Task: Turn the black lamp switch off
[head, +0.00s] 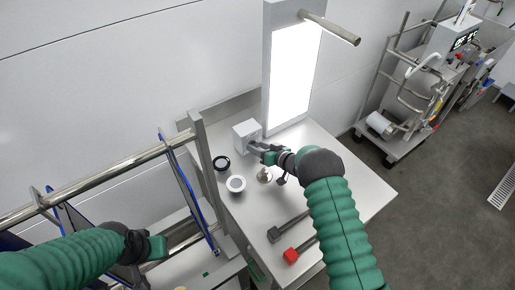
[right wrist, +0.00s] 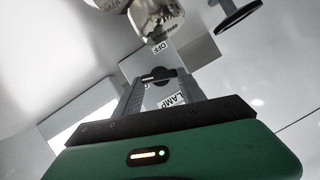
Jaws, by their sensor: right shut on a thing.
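The black lamp switch (right wrist: 158,74) sits on a grey box, with an "OFF" label and a "LAMP" label beside it in the right wrist view. The box (head: 243,131) stands at the foot of the lamp panel (head: 292,75), which glows bright white. My right gripper (head: 258,149) is at the box; the right wrist view shows its fingers (right wrist: 157,88) shut on the switch. In the head view the fingers and arm hide the switch. My left gripper (head: 157,247) is at the lower left by the rail, far from the switch; its jaws are unclear.
A metal rail (head: 100,180) stands left. A wheeled cart (head: 400,125) stands right.

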